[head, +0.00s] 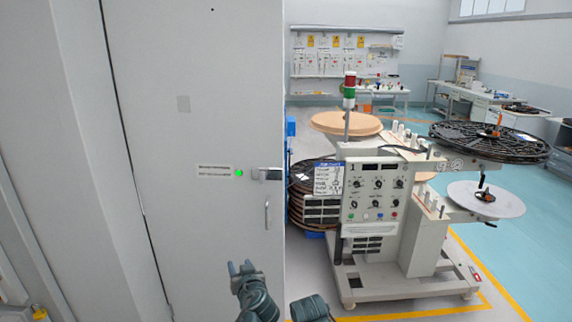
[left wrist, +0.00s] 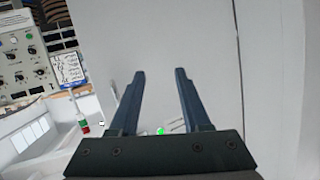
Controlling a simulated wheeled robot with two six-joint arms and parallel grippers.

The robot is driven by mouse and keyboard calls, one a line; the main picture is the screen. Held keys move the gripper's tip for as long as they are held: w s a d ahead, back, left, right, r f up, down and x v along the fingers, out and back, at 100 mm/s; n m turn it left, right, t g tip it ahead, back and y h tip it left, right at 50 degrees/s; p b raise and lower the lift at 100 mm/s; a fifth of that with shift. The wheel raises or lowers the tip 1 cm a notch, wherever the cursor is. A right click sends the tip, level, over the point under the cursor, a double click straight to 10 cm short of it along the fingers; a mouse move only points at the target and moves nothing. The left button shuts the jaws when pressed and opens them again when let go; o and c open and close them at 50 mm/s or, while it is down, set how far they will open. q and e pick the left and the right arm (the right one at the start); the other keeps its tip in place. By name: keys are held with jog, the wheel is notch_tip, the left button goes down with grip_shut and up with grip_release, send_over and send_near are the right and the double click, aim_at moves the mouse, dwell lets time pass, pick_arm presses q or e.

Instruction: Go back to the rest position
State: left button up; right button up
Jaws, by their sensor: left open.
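My left gripper (head: 241,268) is low in the middle of the head view, in front of a grey door, with its fingers pointing up. In the left wrist view its two fingers (left wrist: 160,75) stand apart with nothing between them, against a plain pale surface. Another dark part of my body shows at the bottom edge of the head view, to the right of the left gripper. I cannot make out the right gripper's fingers.
The grey door (head: 200,110) has a handle (head: 267,213) and a lock with a green light (head: 239,173). A rewind machine (head: 375,205) with reels (head: 490,143) stands to the right, inside yellow floor lines. Blue-green floor (head: 535,230) is open at the far right.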

pick_arm(q)
jog(key=s+f+m+g, duration=0.1)
jog(key=s+f+g, duration=0.55)
jog(key=f, duration=0.25)
jog(key=s+d+f+m+g+h, duration=0.2)
jog(key=s+d+f+g, duration=0.1)
jog(key=s, duration=0.4)
jog(key=s+d+f+m+g+h, duration=0.2)
jog(key=s+d+m+g, duration=0.1)
jog(key=s, duration=0.4)
jog(key=shift+s+d+f+m+g, duration=0.25)
jog(key=shift+d+f+g, duration=0.2)
jog(key=shift+d, duration=0.6)
jog(key=shift+w, duration=0.1)
